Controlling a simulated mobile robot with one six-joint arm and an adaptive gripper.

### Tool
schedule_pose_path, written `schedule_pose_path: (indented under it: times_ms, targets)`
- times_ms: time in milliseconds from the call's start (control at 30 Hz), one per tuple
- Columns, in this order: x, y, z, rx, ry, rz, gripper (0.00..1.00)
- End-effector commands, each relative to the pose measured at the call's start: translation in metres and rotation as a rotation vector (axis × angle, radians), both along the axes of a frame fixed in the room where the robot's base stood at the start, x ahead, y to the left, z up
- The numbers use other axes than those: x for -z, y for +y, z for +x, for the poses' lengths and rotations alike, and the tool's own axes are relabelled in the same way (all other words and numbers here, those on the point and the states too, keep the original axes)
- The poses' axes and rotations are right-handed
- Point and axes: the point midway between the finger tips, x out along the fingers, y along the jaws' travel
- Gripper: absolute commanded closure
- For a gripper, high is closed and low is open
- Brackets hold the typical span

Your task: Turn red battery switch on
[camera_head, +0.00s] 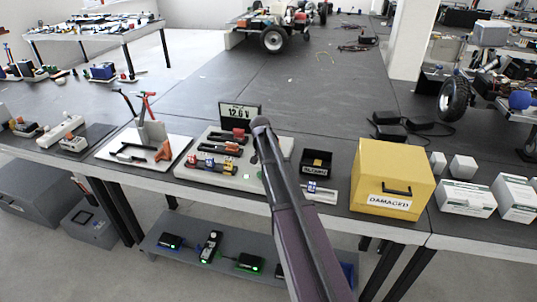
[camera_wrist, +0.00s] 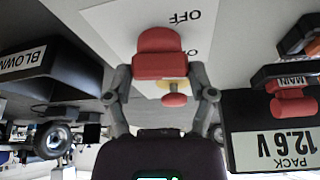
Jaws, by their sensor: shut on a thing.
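The red battery switch (camera_wrist: 160,50) shows in the wrist view as a red knob at the pale plate, beside the printed word OFF. My gripper (camera_wrist: 160,76) has one finger on each side of the knob and is shut on it. A small yellow and red piece (camera_wrist: 174,98) shows just below the knob, between the fingers. In the head view my arm covers the switch and my gripper. The pack display (camera_head: 239,113) stands at the back of the pale board (camera_head: 226,178) and reads 12.6 V. The display also shows in the wrist view (camera_wrist: 272,137).
Red and black parts (camera_head: 228,137) sit on the board left of my arm. A black box (camera_head: 316,163) and a yellow box marked DAMAGED (camera_head: 392,180) stand to its right. The bench behind the display is clear.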

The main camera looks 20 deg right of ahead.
Motion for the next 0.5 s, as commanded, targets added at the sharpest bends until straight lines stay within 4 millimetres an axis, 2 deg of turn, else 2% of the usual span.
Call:
schedule_pose_path:
  times_ms: [500]
  targets:
    - [0.0003,0.0006,0.0021,0.459,0.002,0.001,0.76]
